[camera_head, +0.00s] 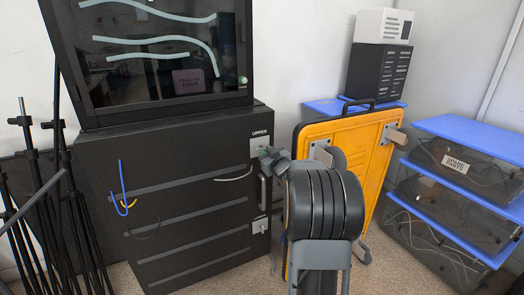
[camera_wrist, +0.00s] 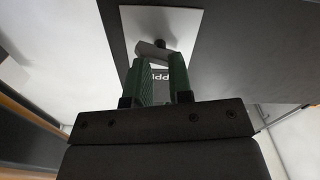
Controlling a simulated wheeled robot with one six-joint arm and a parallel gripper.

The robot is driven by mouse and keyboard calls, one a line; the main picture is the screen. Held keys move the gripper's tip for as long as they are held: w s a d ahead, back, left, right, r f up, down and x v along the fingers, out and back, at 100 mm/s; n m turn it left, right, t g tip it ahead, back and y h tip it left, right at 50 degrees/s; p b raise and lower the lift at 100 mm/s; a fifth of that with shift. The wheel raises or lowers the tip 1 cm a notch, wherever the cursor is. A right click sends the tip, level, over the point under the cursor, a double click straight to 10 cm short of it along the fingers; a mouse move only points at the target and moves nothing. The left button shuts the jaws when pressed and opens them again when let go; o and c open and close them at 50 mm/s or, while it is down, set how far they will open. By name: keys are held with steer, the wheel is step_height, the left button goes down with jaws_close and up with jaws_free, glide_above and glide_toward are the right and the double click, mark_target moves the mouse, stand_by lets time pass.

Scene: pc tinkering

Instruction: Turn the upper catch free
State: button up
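The upper catch (camera_wrist: 152,49) is a small grey lever on a dark pivot, set on a pale plate (camera_wrist: 187,22) on a black cabinet (camera_head: 100,165). In the head view its plate (camera_head: 257,143) sits at the cabinet's upper right, under the label "UPPER". My gripper (camera_wrist: 158,60) is at the catch with its two green fingers apart. The lever lies crosswise at the fingertips; I cannot tell if they touch it. Part of the label shows upside down between the fingers. In the head view my gripper (camera_head: 268,156) is beside the plate, and my arm hides part of the cabinet's right side.
A lower catch plate (camera_head: 260,225) sits below on the same cabinet. A dark glass-fronted box (camera_head: 150,60) stands on top. An orange panel (camera_head: 372,165) is close on the right, behind my arm. Clear bins with blue lids (camera_head: 455,165) stand further right; black stands (camera_head: 30,150) are at left.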

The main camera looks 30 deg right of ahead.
steer(key=shift+o, duration=0.9)
steer(key=s+m+p, duration=0.1)
steer(key=m+p, duration=0.1)
steer(key=s+m+p, duration=0.1)
steer(key=m+p, duration=0.1)
steer(key=shift+s+a+m+p, duration=0.2)
steer(key=shift+s+m+p, duration=0.1)
steer(key=shift+p, duration=0.05)
steer(key=shift+w, duration=0.15)
steer(key=shift+w+d, duration=0.2)
steer(key=shift+w, duration=0.95)
